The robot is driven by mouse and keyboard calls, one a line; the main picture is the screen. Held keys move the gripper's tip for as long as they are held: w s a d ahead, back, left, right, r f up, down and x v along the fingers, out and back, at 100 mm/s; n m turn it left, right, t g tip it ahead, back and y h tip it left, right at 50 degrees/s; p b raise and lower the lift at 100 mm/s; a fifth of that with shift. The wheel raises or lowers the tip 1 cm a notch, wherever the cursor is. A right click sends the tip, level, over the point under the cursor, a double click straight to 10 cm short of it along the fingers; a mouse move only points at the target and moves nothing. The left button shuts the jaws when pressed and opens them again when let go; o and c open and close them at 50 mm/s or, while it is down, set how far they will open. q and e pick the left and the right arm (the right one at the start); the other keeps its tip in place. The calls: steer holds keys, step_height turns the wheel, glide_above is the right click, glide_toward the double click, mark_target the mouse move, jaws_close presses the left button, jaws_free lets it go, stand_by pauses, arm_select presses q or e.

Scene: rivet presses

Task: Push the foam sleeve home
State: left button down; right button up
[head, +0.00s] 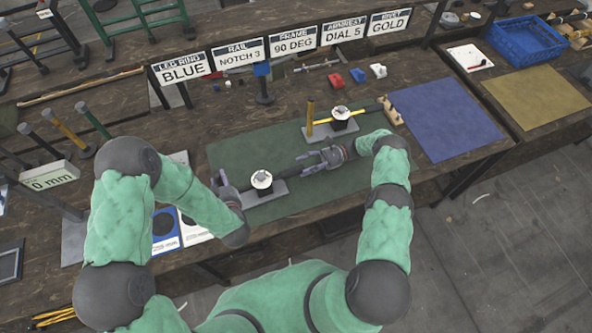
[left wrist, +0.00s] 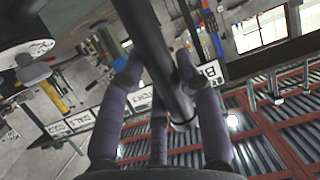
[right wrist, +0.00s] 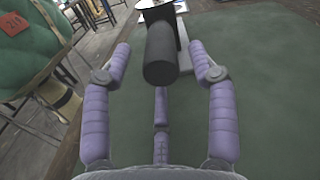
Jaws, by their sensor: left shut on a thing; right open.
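A dark foam sleeve (right wrist: 160,55) shows in the right wrist view as a thick cylinder, its round end facing my right gripper. In the head view the dark bar (head: 290,177) runs out of the near clamp stand (head: 262,181) towards my right gripper (head: 308,161). My right gripper is open and empty, its fingers (right wrist: 160,65) on either side of the sleeve's end and apart from it. My left gripper (head: 220,182) is left of the stand, shut on a dark tube (left wrist: 158,50) in the left wrist view. How far the sleeve sits on cannot be told.
A second stand (head: 340,117) holds a yellow-and-black bar behind, beside an upright yellow post (head: 310,117). A wooden block (head: 390,111) sits at that bar's right end. The green mat (head: 235,150) is partly clear; a blue mat (head: 445,115) is right. Sign cards (head: 240,55) line the back.

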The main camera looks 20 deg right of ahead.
mark_target(296, 170)
steer(key=shift+s+a, duration=0.1)
steer(key=shift+a, duration=1.9)
steer(key=shift+a, duration=0.1)
jaws_close()
